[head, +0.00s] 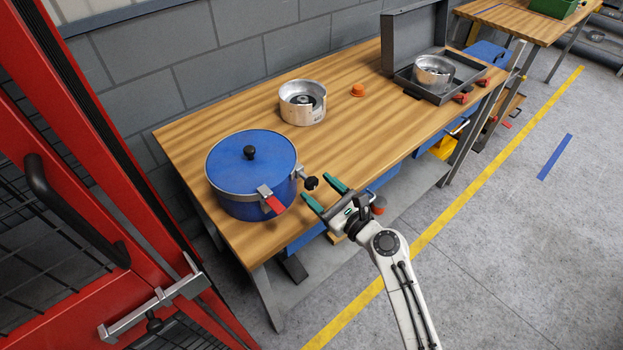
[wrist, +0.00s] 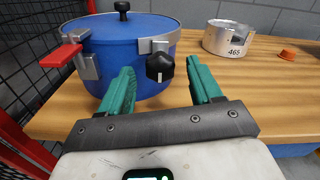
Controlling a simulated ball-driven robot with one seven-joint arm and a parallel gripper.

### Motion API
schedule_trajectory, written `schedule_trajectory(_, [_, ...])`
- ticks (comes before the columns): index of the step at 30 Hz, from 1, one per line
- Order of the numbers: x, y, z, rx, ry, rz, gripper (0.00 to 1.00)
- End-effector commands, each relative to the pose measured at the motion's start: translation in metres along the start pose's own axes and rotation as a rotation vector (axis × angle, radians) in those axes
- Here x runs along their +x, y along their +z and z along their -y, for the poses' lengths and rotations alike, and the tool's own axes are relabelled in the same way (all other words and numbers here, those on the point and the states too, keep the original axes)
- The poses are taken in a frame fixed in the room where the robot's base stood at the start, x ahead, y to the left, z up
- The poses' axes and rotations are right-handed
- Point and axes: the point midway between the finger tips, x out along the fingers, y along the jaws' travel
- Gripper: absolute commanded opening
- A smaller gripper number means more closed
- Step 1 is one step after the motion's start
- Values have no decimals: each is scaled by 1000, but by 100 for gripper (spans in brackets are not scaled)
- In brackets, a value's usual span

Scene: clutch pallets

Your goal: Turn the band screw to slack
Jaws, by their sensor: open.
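The band screw's black knob (head: 311,183) sticks out from the right side of the blue lidded drum (head: 240,205). In the wrist view the knob (wrist: 160,67) shows a white mark and sits on a metal bracket of the band (wrist: 97,45). My gripper (head: 322,190) is open and empty, with green fingers. In the wrist view the knob appears between the fingertips (wrist: 160,75), ahead of them, and I see no contact.
A metal housing marked 465 (head: 303,103) and an orange cap (head: 358,90) stand further back on the wooden bench (head: 380,130). An open grey case (head: 410,82) holds another metal part (head: 434,72). A red cage door (head: 75,270) stands at left.

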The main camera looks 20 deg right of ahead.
Motion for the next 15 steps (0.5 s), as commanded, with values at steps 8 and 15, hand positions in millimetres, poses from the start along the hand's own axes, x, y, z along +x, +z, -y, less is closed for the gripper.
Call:
schedule_trajectory(8, [32,0,0,-1,2,0,64])
schedule_trajectory(15, [36,0,0,-1,0,-1,64])
